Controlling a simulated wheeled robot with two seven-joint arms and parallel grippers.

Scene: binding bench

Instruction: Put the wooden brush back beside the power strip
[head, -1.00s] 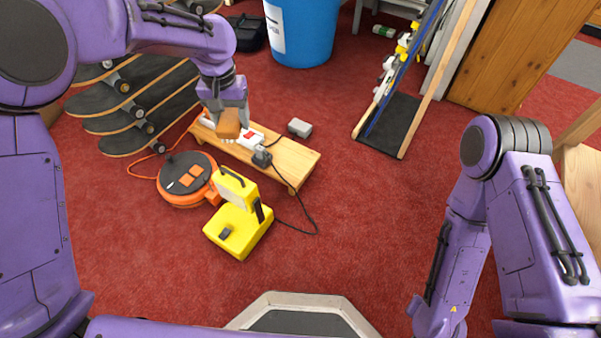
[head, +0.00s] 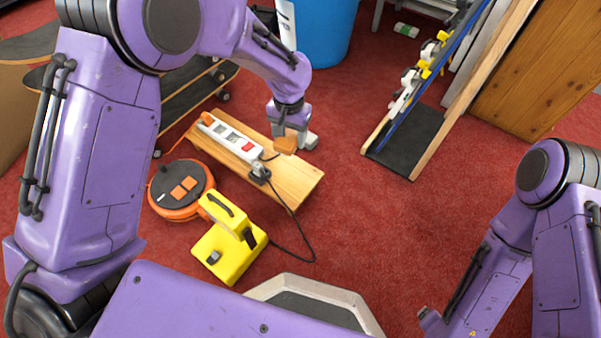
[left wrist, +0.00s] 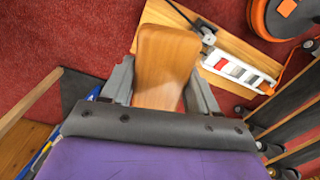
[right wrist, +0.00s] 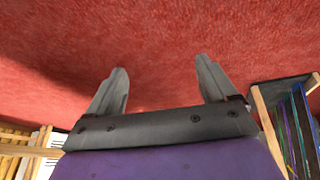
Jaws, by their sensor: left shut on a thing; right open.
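The wooden brush (head: 285,146) is held in my left gripper (head: 291,133), above the far edge of a low wooden bench (head: 290,182). In the left wrist view the brush's orange-brown wood (left wrist: 163,65) lies between the two fingers; its bristles are not visible there. The white power strip (head: 228,137) with a red switch lies on the bench, left of the brush, and shows in the left wrist view too (left wrist: 240,72). The brush is apart from the strip. My right gripper (right wrist: 160,90) is open and empty over red carpet.
A black plug (head: 260,171) and cable are at the strip's near end. An orange cable reel (head: 181,190) and a yellow work lamp (head: 231,245) stand nearer. The bench's right end is clear.

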